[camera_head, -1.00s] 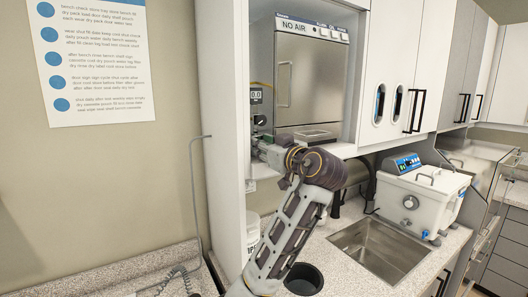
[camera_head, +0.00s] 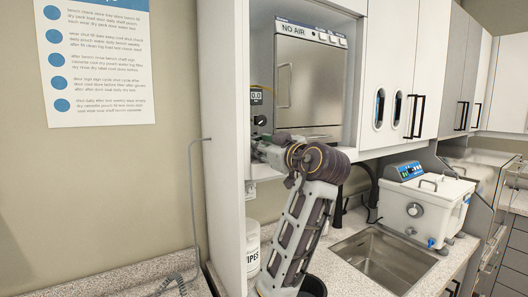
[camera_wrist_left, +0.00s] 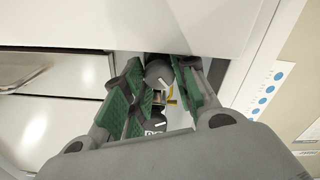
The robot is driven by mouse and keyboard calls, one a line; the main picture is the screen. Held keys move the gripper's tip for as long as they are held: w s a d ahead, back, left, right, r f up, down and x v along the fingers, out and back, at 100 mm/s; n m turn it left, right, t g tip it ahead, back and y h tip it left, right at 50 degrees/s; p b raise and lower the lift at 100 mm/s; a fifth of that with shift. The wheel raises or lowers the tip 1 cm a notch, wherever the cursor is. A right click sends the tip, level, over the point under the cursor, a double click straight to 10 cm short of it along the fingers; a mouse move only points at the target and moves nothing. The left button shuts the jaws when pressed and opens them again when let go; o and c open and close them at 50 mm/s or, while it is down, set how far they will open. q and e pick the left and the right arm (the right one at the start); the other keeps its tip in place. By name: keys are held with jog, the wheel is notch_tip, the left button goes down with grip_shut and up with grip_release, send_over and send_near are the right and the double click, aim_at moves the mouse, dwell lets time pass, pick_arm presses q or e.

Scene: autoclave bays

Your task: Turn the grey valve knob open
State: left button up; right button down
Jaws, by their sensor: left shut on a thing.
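The grey valve knob (camera_wrist_left: 158,73), round with a pale pointer mark, sits between the green-padded fingers of my left gripper (camera_wrist_left: 160,88) in the left wrist view. The fingers are closed around its sides. In the head view my left gripper (camera_head: 262,150) reaches the narrow panel left of the autoclave (camera_head: 308,85), and the gripper and arm hide the grey knob there. A second, black knob (camera_head: 260,120) is on the panel above the gripper, below a small display (camera_head: 256,96) reading about 0.0. My right gripper is not in view.
The autoclave stands in a white cabinet bay, whose side wall (camera_head: 225,170) is close to the left of my arm. A sink (camera_head: 385,258), a wipes tub (camera_head: 253,245) and a white bath unit (camera_head: 425,205) are below on the counter. A poster (camera_head: 97,60) hangs at left.

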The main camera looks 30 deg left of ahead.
pick_arm(q)
jog(key=shift+r, duration=0.1)
jog(key=o, duration=1)
jog(key=shift+o, duration=0.2)
jog(key=v, duration=1.2)
